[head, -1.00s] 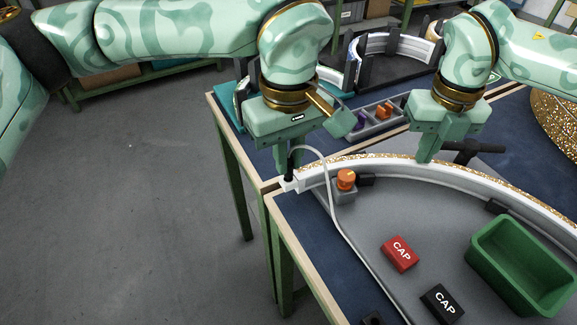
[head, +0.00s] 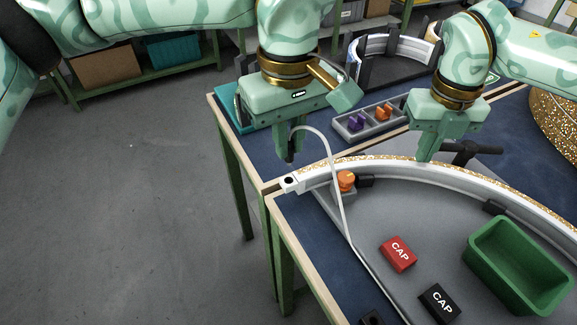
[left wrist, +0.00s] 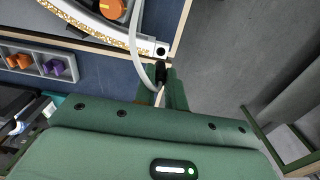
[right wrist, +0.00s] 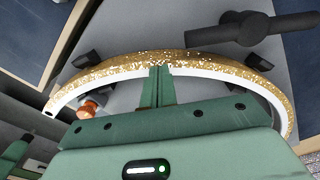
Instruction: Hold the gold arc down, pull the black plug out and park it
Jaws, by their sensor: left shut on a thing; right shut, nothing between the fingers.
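The gold arc (head: 395,163), a curved white rail with a glittering gold top, lies along the far side of the grey plate. Its left end has a white block with a dark open hole (head: 289,181). My left gripper (head: 286,152) is shut on the black plug (left wrist: 160,72), above and clear of that hole. A pale cable (head: 333,170) loops from the plug down over the plate. My right gripper (head: 425,155) is shut and empty, its fingertips against the arc's top; it also shows in the right wrist view (right wrist: 160,72).
An orange knob (head: 346,180) sits just inside the arc. A red CAP block (head: 398,253), a black CAP block (head: 440,303) and a green bin (head: 480,262) are on the plate. A grey tray (head: 352,134) with purple and orange pieces stands behind. Open floor lies left.

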